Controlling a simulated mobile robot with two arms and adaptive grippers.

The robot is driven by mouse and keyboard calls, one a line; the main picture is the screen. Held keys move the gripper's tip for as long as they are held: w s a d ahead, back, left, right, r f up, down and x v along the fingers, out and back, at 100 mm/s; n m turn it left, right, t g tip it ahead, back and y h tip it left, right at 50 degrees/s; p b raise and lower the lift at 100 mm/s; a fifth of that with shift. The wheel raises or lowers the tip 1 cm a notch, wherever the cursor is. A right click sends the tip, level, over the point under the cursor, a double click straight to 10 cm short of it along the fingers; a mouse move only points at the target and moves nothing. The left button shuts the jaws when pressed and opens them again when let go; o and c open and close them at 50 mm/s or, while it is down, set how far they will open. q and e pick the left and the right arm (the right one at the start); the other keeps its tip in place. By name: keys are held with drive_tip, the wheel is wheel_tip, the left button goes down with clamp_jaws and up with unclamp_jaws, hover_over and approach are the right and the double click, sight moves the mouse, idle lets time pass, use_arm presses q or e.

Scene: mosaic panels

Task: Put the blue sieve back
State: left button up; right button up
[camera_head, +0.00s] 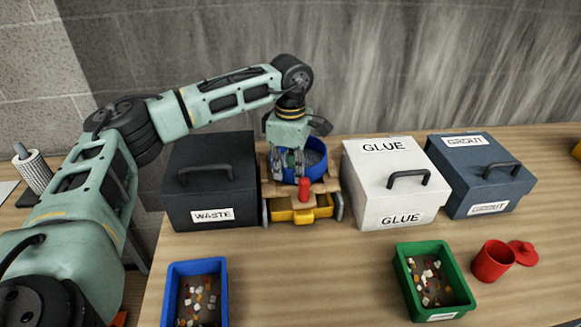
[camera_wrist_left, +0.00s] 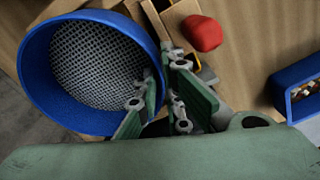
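The blue sieve (camera_head: 317,160), a round blue ring with a grey mesh, sits on or just over a small wooden stand (camera_head: 322,187) between the black and white boxes. In the left wrist view the sieve (camera_wrist_left: 95,65) fills the upper left. My left gripper (camera_head: 289,165) points down at the sieve's left side. In the left wrist view its fingers (camera_wrist_left: 160,85) straddle the sieve's wall, one inside the ring and one outside. Whether they press on the wall is unclear. My right gripper is not in view.
A red object (camera_head: 304,188) stands at the stand's front, above a yellow drawer (camera_head: 303,215). The black WASTE box (camera_head: 205,165) and white GLUE box (camera_head: 385,205) flank it closely. Blue (camera_head: 176,280) and green (camera_head: 415,295) trays of chips lie in front; the table between them is clear.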

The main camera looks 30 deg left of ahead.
use_arm(q)
drive_tip(key=o, duration=0.3)
drive_tip(key=shift+w, duration=0.2)
drive_tip(key=shift+s+r, duration=0.1)
drive_tip(key=shift+f, duration=0.2)
drive_tip(key=shift+r+b, duration=0.35)
wheel_tip(320, 180, up, 7)
drive_tip(key=b, duration=0.2)
drive_tip(key=shift+a, duration=0.3)
drive_tip(key=shift+r, duration=0.1)
